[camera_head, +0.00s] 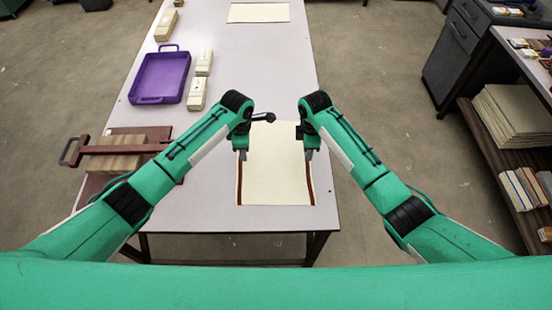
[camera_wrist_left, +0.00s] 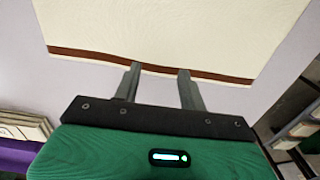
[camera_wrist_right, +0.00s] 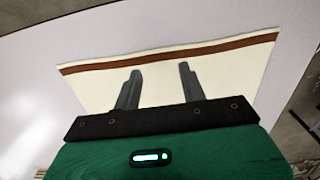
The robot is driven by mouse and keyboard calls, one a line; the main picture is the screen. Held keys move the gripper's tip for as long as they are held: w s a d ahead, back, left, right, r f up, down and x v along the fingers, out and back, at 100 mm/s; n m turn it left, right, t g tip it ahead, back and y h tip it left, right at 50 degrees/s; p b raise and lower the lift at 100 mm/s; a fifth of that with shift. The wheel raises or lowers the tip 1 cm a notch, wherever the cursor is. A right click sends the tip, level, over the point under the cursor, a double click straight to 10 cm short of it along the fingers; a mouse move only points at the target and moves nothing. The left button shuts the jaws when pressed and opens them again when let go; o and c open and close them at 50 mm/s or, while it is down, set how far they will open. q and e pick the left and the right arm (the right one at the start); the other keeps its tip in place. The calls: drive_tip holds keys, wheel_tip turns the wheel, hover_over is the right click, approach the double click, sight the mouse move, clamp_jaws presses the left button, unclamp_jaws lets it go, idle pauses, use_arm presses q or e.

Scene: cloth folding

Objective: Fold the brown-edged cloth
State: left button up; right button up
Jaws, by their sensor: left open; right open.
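The brown-edged cloth (camera_head: 275,180) lies flat on the white table, cream with a brown stripe along its left and right edges. My left gripper (camera_head: 242,156) is over the cloth's left edge. In the left wrist view its open fingers (camera_wrist_left: 160,70) reach the brown stripe (camera_wrist_left: 100,57), with no cloth visibly pinched. My right gripper (camera_head: 308,155) is at the cloth's right edge. In the right wrist view its open fingers (camera_wrist_right: 158,70) are over the cream cloth (camera_wrist_right: 220,75), just inside the brown stripe (camera_wrist_right: 210,48). Whether the fingertips touch the cloth cannot be told.
A purple tray (camera_head: 160,76) and cream blocks (camera_head: 197,93) stand on the table's left side. A wooden board with a clamp-like bar (camera_head: 110,150) is at the left edge. Another cream cloth (camera_head: 258,13) lies at the far end. A shelf with stacked cloths (camera_head: 515,115) stands right.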

use_arm(q)
drive_tip(key=shift+f, duration=1.7)
use_arm(e)
drive_tip(key=shift+f, duration=1.7)
use_arm(q)
drive_tip(key=shift+f, duration=0.15)
use_arm(e)
drive_tip(key=shift+f, duration=0.15)
use_arm(q)
drive_tip(key=shift+c, duration=0.8)
use_arm(e)
drive_tip(key=shift+c, duration=0.8)
use_arm(q)
clamp_jaws()
use_arm(e)
clamp_jaws()
